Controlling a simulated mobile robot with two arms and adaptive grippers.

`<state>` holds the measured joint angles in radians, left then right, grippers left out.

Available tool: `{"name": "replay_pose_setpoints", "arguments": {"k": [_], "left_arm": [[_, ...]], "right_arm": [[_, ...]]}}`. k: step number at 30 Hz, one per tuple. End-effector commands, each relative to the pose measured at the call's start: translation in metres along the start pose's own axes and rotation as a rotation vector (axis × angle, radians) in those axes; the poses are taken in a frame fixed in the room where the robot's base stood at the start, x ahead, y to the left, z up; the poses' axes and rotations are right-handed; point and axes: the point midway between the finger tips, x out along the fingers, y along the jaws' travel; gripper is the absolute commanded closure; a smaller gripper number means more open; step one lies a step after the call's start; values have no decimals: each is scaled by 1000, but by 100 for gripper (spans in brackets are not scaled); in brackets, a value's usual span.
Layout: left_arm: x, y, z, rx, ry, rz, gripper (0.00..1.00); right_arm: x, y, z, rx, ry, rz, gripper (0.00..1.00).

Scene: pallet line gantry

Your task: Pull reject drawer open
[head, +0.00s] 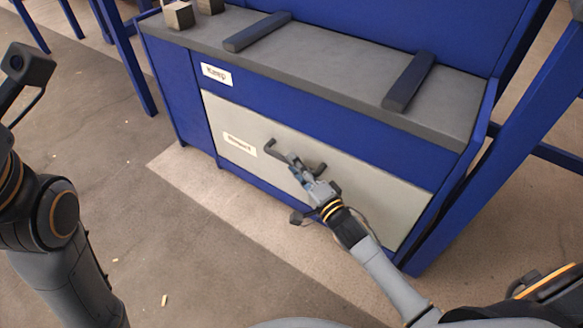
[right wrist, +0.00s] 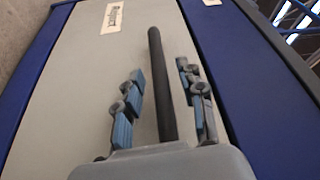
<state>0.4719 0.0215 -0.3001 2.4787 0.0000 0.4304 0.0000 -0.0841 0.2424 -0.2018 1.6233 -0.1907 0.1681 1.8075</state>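The reject drawer (head: 375,190) has a light grey front, set in the blue bench and looking flush with it. A dark bar handle (head: 271,148) crosses the front, partly hidden by my right gripper (head: 294,163). In the right wrist view the handle (right wrist: 161,100) runs between the two fingers of the right gripper (right wrist: 161,72), with a gap on each side. That gripper is open. My left arm shows at the left edge of the head view, but its fingers are not visible.
The grey bench top (head: 320,60) carries two dark bars (head: 257,32) and small blocks (head: 178,15) at its far left end. A "Keep" label (head: 216,74) is above the drawer. Blue posts stand around the bench. The floor (head: 180,240) in front is mostly clear, with small scraps.

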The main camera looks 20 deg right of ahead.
Motion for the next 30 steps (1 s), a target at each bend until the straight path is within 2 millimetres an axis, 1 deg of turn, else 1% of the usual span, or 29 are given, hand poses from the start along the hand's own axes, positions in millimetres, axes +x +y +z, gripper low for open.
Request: {"name": "replay_pose_setpoints", "arguments": {"k": [1,3,6,15,16,17,18,20,21,30], "left_arm": [[-1,1,-4,1,14,4,100],[2,2,-6,3,23,8,100],[4,3,-8,4,30,11,100],[6,3,-9,4,33,13,100],[6,3,-9,4,33,13,100],[6,3,-9,4,33,13,100],[6,3,-9,4,33,13,100],[6,3,-9,4,33,13,100],[6,3,-9,4,34,13,100],[7,3,-9,4,34,13,100]], "right_arm": [[7,3,1,-1,-1,-1,61],[14,2,1,1,-1,0,61],[19,2,0,0,-1,1,61],[21,0,0,0,0,2,61],[21,0,0,0,0,2,65],[21,0,0,0,0,2,71],[21,0,0,0,0,2,79],[21,0,0,0,0,2,91],[21,0,0,0,0,2,99],[21,0,1,0,-1,2,100]]}}
